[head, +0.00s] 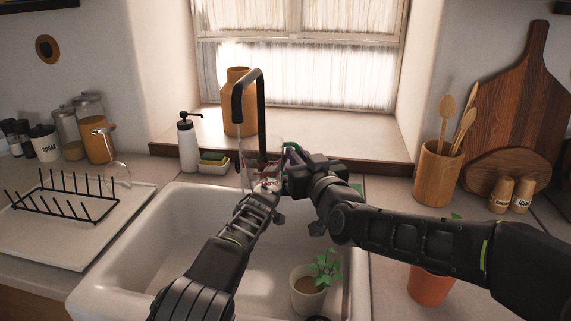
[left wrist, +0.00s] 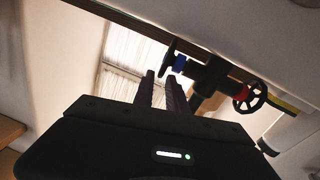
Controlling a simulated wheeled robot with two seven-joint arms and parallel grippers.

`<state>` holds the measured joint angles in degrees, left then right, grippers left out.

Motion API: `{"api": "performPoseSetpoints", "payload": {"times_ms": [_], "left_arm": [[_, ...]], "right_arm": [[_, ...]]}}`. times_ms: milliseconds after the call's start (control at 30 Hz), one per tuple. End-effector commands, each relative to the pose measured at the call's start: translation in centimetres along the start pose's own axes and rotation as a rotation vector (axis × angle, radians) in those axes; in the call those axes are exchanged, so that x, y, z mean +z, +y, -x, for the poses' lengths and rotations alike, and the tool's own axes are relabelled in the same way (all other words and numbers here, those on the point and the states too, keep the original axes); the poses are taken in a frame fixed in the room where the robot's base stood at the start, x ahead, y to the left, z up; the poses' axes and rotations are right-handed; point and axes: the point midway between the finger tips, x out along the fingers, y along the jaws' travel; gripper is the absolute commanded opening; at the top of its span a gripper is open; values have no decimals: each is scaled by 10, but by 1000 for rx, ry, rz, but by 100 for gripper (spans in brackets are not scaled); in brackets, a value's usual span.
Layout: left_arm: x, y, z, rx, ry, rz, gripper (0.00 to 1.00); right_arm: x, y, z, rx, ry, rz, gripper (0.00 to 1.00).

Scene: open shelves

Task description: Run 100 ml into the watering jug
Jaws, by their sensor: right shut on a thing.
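In the head view the black tap (head: 259,110) arches over the white sink, its spout pointing down. A thin pale streak, which looks like running water, drops below the spout. A clear jug (head: 268,172) with red marks and a green part is partly hidden behind my grippers near the tap. My right gripper (head: 288,172) is shut on the jug. My left gripper (head: 264,190) is in front of the jug; in the left wrist view its fingers (left wrist: 161,78) stand apart and empty. That view also shows the tap's blue-marked (left wrist: 180,63) and red-marked (left wrist: 240,92) handles beyond the fingers.
A potted plant (head: 308,290) stands in the white sink (head: 140,235). A soap bottle (head: 188,142), a sponge holder (head: 213,166) and an ochre vase (head: 238,88) stand behind. A drying rack (head: 65,205) is at left. An orange pot (head: 430,287) is under my right arm.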

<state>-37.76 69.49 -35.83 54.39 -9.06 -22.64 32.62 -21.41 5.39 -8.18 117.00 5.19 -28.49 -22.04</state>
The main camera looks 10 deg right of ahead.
Motion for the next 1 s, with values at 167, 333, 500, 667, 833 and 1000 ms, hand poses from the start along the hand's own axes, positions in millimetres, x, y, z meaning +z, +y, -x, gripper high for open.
{"api": "performPoseSetpoints", "payload": {"times_ms": [167,333,500,667,833,1000], "left_arm": [[1,0,-11,0,0,0,17],[0,0,-14,-1,0,1,17],[0,0,-14,-1,0,1,17],[0,0,-14,-1,0,1,10],[0,0,-13,-1,0,1,0],[0,0,-13,-1,0,1,0]], "right_arm": [[0,0,0,0,1,0,0],[0,0,0,0,1,0,0],[0,0,0,0,1,0,0],[0,0,0,0,1,0,0],[0,0,0,0,1,0,0],[0,0,0,0,1,0,0]]}}
